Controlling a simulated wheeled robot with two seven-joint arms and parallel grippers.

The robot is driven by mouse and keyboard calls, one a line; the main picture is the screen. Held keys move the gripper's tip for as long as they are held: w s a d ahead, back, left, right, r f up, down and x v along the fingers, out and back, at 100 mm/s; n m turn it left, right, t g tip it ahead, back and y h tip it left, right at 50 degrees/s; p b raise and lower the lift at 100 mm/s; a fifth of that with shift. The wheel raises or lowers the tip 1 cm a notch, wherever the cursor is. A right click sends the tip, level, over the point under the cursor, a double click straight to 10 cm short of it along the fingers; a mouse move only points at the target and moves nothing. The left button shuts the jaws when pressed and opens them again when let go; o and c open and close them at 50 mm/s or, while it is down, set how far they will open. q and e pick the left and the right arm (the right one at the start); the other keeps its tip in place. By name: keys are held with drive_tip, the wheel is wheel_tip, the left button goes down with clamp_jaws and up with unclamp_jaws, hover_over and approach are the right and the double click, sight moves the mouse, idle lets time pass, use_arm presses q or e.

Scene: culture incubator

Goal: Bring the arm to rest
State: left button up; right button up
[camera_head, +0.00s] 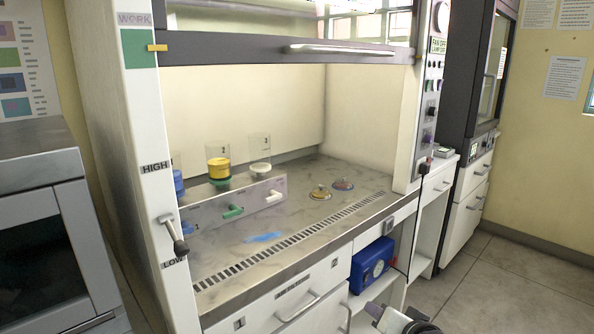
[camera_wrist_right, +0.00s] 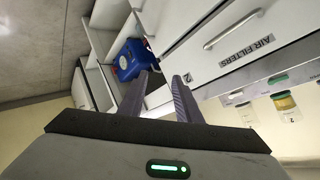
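My right gripper (camera_head: 378,314) shows at the bottom edge of the head view, low in front of the hood's cabinet and empty. In the right wrist view its two dark fingers (camera_wrist_right: 161,76) stand apart with a clear gap and nothing between them. Most of the right arm is out of frame. My left gripper and left arm are not in view.
A fume hood with a grey worktop (camera_head: 290,215) and raised sash (camera_head: 280,47) stands ahead. A blue box (camera_head: 371,265) sits on a shelf below. Floor (camera_head: 510,285) at right is clear.

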drive_tip(key=s+a+f+n+g, duration=0.1)
drive_tip(key=s+f+n, duration=0.1)
drive_tip(key=s+f, duration=0.4)
drive_tip(key=s+a+f+n+g, duration=0.1)
drive_tip(key=s+f+n, duration=0.2)
drive_tip(key=s, duration=1.3)
drive_tip(key=s+a+f+n+g, duration=0.1)
drive_tip(key=s+f+n, duration=0.1)
drive_tip(key=s+f, duration=0.6)
drive_tip(key=s, duration=0.3)
drive_tip(key=shift+s+a+f+n+y, duration=0.2)
drive_tip(key=shift+s+f+n+y, duration=0.1)
drive_tip(key=shift+s+f, duration=0.1)
